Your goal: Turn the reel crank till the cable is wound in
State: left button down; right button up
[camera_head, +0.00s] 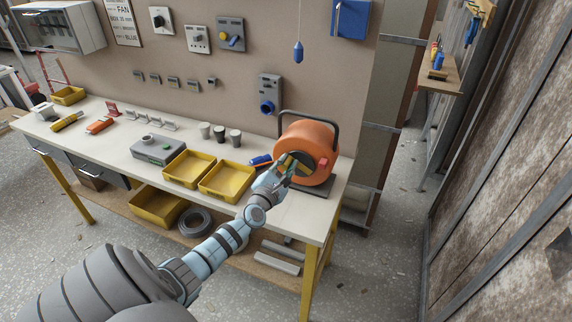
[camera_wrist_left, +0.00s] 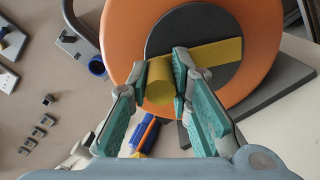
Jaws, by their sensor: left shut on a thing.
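The orange cable reel (camera_head: 310,145) stands on a dark base at the right end of the workbench, under a dark frame handle. In the left wrist view the reel's orange disc (camera_wrist_left: 120,40) has a dark hub with a yellow crank arm (camera_wrist_left: 217,52) across it. My left gripper (camera_head: 288,168) is at the reel's front face. In the left wrist view its teal-padded fingers (camera_wrist_left: 165,82) are shut on the yellow crank knob (camera_wrist_left: 160,90). The cable is not clearly visible. My right gripper is not in view.
Two yellow trays (camera_head: 225,194) sit left of the reel, with several cups (camera_head: 220,133) behind. A blue-handled tool (camera_head: 260,160) lies close beside the reel. A socket box (camera_head: 269,95) is on the wall behind. The floor right of the bench is open.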

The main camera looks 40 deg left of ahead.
pick_arm(q)
jog(key=c, duration=1.4)
grip_release()
jog(key=shift+r, duration=0.1)
jog(key=shift+c, duration=0.2)
jog(key=v, duration=1.2)
jog(key=shift+w, duration=0.1)
